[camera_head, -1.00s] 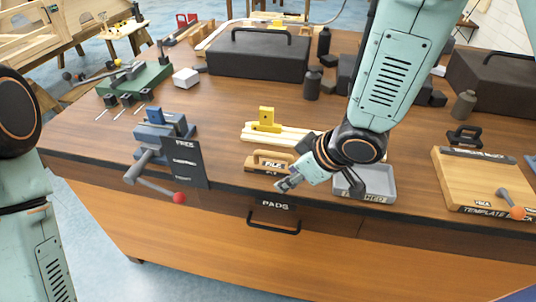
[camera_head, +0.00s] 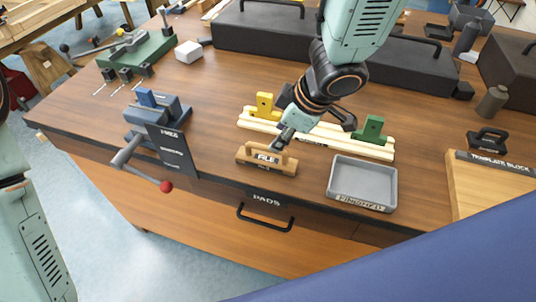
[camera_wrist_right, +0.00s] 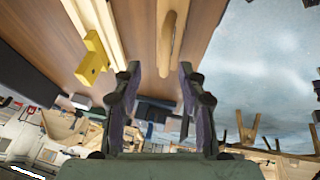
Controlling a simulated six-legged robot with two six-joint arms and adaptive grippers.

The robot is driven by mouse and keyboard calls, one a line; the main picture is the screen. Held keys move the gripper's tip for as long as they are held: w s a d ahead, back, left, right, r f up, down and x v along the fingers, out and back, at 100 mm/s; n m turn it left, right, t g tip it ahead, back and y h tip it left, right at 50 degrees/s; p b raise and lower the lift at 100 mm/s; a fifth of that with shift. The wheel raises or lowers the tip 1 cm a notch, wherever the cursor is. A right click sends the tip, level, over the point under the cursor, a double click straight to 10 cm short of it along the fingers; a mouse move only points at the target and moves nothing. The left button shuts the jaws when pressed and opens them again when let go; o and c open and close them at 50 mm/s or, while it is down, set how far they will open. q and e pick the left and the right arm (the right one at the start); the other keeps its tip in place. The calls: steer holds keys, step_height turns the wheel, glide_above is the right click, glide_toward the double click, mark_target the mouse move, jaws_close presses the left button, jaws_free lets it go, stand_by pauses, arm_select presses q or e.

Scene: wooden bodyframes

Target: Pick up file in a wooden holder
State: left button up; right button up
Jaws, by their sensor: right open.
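The file's wooden holder (camera_head: 266,160), a light wood block with a raised handle and a "FILE" label, sits near the bench's front edge in the head view. My right gripper (camera_head: 280,142) is just above and behind it, pointing down. In the right wrist view the wooden handle (camera_wrist_right: 170,38) lies ahead of and between the fingers of my right gripper (camera_wrist_right: 158,72), which is open and empty. I cannot tell whether the fingers touch it. The metal file itself is not clear. My left arm shows at the left edge, its gripper out of view.
Pale rails with a yellow block (camera_head: 264,105) and a green block (camera_head: 371,129) lie behind the holder. A grey tray (camera_head: 331,184) is to the right. A blue vise (camera_head: 156,110) with a dark sign (camera_head: 171,150) stands left. A drawer handle (camera_head: 265,217) juts out below.

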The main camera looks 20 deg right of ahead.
mark_target(268, 150)
steer(key=shift+s+a+f+b, duration=0.2)
steer(key=shift+a+f+b, duration=0.4)
steer(key=shift+a+f, duration=0.3)
steer(key=f, duration=0.1)
steer(key=w+f+b, duration=0.1)
steer(key=f, duration=0.1)
steer(key=w+f+b, duration=0.1)
steer(key=shift+w+f, duration=0.2)
steer(key=shift+f, duration=0.05)
steer(key=shift+a+f, duration=0.15)
steer(key=shift+f, duration=0.1)
steer(key=shift+s+a+r, duration=0.15)
steer(key=shift+a, duration=0.15)
steer(key=shift+w+d+f, duration=0.2)
steer(key=shift+w+d, duration=0.05)
steer(key=shift+w, duration=0.1)
steer(key=shift+c, duration=2.2)
steer(key=shift+s+a+r, duration=0.15)
steer(key=shift+s, duration=0.15)
jaws_close()
arm_select(q)
steer(key=f, duration=0.3)
steer(key=shift+s+a+f, duration=0.1)
steer(key=shift+a+f, duration=0.25)
steer(key=shift+f, duration=0.05)
arm_select(e)
steer(key=shift+w, duration=0.2)
